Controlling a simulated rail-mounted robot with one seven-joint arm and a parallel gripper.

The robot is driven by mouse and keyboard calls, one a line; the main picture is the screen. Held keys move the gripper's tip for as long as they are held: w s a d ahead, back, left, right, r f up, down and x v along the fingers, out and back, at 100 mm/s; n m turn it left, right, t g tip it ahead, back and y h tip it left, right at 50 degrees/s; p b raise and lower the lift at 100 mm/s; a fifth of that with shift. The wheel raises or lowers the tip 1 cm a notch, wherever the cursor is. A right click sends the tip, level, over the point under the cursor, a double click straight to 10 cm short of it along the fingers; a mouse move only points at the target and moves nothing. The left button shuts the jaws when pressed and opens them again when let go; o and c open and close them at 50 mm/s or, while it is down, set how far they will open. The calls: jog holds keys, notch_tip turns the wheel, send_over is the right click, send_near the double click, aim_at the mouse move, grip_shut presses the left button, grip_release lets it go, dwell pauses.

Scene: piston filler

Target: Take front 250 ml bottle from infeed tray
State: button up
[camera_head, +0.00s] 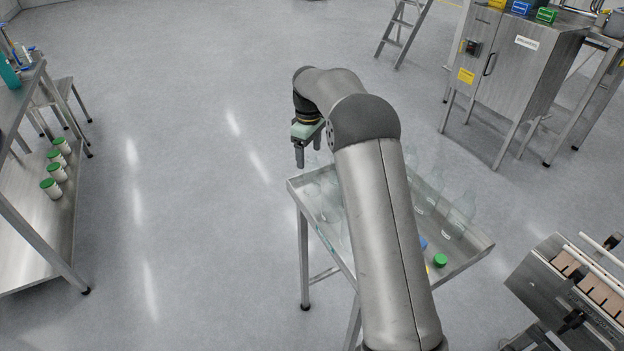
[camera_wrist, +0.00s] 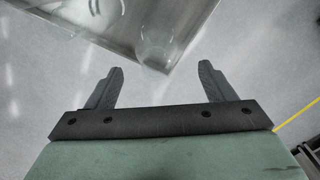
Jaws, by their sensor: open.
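The infeed tray (camera_head: 468,262) is a shallow metal tray on legs, with several clear bottles in it. Two clear bottles show best at its right side, a larger one (camera_head: 459,216) and another (camera_head: 428,193). Fainter ones at the left are partly hidden by my arm. I cannot tell bottle sizes. My gripper (camera_head: 300,157) is open and empty, above the tray's far-left corner. In the wrist view, my open fingers (camera_wrist: 161,73) point toward a tray corner (camera_wrist: 178,62). A clear bottle (camera_wrist: 156,42) stands inside that corner, beyond the fingertips and apart from them.
A green cap (camera_head: 440,260) and a blue item (camera_head: 423,243) lie in the tray's near part. A shelf unit with green-lidded jars (camera_head: 57,171) stands left. A metal cabinet (camera_head: 512,75) and a machine (camera_head: 570,290) stand right. The floor left of the tray is clear.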

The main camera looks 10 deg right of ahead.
aim_at(312, 163)
jog(key=shift+s+d+f+p, duration=0.15)
jog(key=shift+f+p, duration=0.1)
jog(key=shift+f, duration=0.55)
jog(key=shift+w+d+f+p, duration=0.1)
jog(key=shift+d+f+p, duration=0.1)
jog(key=shift+f, duration=0.55)
jog(key=shift+s+d+f+p, duration=0.1)
jog(key=shift+f+p, duration=0.15)
jog(key=shift+f, duration=0.55)
jog(key=c, duration=1.3)
jog(key=shift+r, duration=0.15)
